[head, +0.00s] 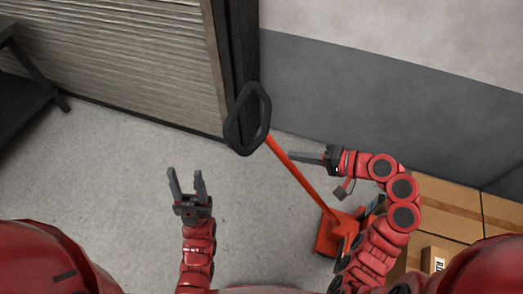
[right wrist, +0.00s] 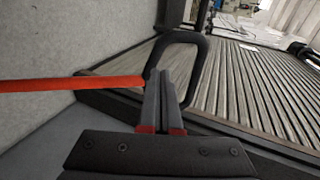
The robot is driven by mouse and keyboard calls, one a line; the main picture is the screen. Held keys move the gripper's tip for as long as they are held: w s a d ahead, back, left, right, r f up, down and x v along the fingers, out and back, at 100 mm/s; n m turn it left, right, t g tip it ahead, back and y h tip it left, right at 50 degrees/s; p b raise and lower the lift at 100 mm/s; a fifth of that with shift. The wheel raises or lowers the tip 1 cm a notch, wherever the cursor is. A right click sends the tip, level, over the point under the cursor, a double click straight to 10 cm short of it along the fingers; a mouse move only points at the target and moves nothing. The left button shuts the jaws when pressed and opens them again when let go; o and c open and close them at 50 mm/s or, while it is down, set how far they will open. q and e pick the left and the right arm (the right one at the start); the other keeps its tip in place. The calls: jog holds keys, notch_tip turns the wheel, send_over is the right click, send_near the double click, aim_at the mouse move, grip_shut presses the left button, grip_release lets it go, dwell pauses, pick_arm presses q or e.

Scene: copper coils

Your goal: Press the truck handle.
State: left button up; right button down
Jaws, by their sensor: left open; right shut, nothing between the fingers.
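The truck handle (head: 247,118) is a black closed loop on top of a red-orange shaft (head: 300,183) that leans up and to the left from a red truck base (head: 336,232). My right gripper (head: 300,157) is shut and empty.
Cardboard boxes (head: 440,205) stand at the right, behind and beside my right arm. A slatted shutter (head: 120,55) and a grey wall (head: 360,95) close off the back. A dark table (head: 25,85) stands at the far left. The floor (head: 110,160) at left is clear.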

aim_at(252, 151)
jog(key=p+x, duration=0.2)
jog(key=x, duration=0.8)
jog(key=shift+w+a+f+p, duration=0.1)
jog(key=shift+a+p, duration=0.25)
jog(key=shift+p, duration=0.05)
jog(key=shift+w+a+f, duration=0.2)
jog(key=shift+a+f, duration=0.05)
jog(key=shift+a, duration=0.1)
